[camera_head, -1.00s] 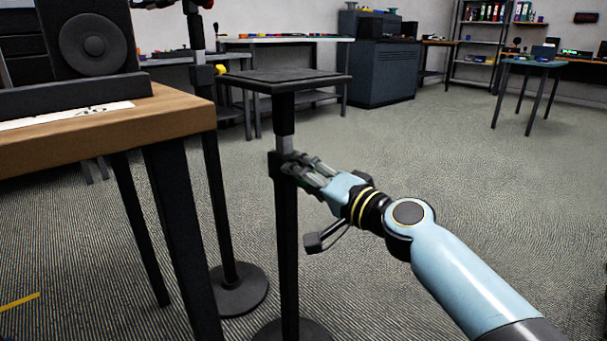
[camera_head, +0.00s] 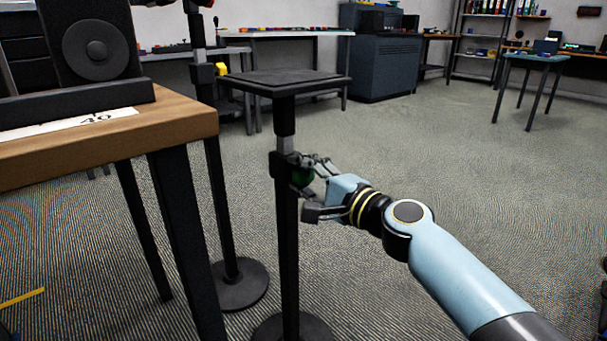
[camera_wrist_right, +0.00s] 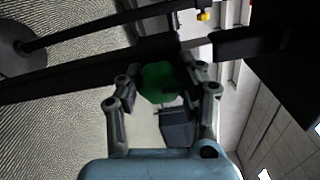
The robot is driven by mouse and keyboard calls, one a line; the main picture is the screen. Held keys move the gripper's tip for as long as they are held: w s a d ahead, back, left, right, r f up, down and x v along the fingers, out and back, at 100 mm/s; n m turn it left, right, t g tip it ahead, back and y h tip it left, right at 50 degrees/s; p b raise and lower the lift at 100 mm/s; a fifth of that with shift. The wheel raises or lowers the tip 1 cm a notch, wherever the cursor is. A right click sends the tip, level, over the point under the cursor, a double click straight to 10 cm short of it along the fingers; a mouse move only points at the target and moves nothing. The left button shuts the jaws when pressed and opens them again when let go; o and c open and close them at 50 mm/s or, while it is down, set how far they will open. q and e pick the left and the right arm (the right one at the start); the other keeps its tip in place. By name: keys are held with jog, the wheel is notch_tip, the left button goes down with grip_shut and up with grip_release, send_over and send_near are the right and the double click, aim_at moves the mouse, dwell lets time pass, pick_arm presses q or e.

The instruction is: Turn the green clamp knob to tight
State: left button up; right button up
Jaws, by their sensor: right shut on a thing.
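The green clamp knob (camera_head: 302,178) sits on the side of the collar of a black stand post (camera_head: 287,245), below the square top plate (camera_head: 290,78). My right gripper (camera_head: 308,172) is at the post from the right, its fingers on both sides of the knob and shut on it. In the right wrist view the green knob (camera_wrist_right: 158,84) shows between the two fingers of the right gripper (camera_wrist_right: 160,78). The finger ends partly merge with the dark collar. I cannot read from the frames how tight the knob is. My left gripper is not in view.
A wooden table (camera_head: 180,118) with a black speaker (camera_head: 92,45) stands at the left. A second stand (camera_head: 222,190) with a yellow knob (camera_head: 222,69) is close behind it.

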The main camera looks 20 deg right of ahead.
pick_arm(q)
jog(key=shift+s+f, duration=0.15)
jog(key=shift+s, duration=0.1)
pick_arm(e)
jog(key=o, duration=1.2)
jog(key=shift+s+d, duration=0.15)
jog(key=shift+s, duration=0.15)
jog(key=v, duration=1.1)
jog(key=shift+s, duration=0.25)
